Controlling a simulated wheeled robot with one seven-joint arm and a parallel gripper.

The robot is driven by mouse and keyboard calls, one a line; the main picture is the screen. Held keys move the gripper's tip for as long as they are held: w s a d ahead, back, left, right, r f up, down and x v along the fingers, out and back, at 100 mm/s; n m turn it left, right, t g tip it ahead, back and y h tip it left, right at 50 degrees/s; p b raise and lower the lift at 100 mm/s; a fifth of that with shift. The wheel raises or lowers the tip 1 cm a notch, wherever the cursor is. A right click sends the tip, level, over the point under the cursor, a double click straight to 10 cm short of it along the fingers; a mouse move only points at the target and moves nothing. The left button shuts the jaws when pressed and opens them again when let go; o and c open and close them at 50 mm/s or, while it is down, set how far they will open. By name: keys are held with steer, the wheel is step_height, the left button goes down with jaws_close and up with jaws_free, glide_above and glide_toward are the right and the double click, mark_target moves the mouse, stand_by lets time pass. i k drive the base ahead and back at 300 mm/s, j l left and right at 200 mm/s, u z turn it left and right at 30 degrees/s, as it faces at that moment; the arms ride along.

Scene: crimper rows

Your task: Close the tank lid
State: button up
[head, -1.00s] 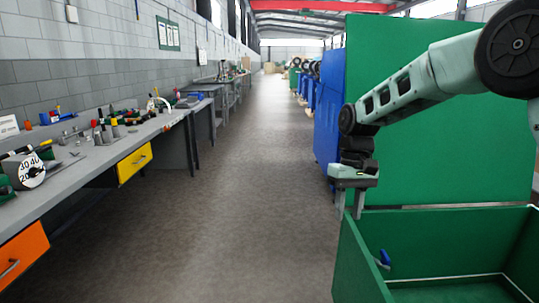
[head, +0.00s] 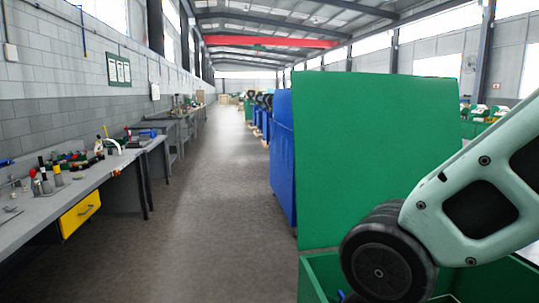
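The green tank (head: 311,280) is at the lower right in the head view, and only part of its upper rim and inside shows. Its green lid (head: 375,150) stands upright and open behind it, as a large flat panel. My arm crosses in front of the tank and the lower right part of the lid. My gripper is not in view. A small blue thing (head: 341,295) shows inside the tank at the bottom edge, mostly hidden.
Blue tanks (head: 282,160) stand in a row beyond the green lid. A grey workbench (head: 90,195) with tools and a yellow drawer (head: 80,213) runs along the left wall. The aisle floor (head: 205,215) between is clear.

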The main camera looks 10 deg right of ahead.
mark_target(363, 140)
steer(key=k, duration=0.6)
steer(key=z, duration=4.05)
steer(key=k+l+z, duration=0.1)
steer(key=k+z, duration=0.3)
steer(key=k+l+z, duration=0.4)
steer(key=k, duration=0.25)
steer(key=k+z, duration=0.3)
steer(key=k+l+z, duration=0.25)
steer(key=k, duration=0.25)
steer(key=k+j+z, duration=0.1)
steer(key=k+z, duration=0.25)
steer(key=k, duration=0.3)
steer(key=k+z, duration=0.35)
steer(key=k, duration=0.35)
steer(key=k+j+u, duration=0.2)
steer(key=k, duration=0.35)
steer(key=k+j+u, duration=0.2)
steer(key=k, duration=0.35)
steer(key=l+u, duration=0.1)
steer(key=u, duration=2.15)
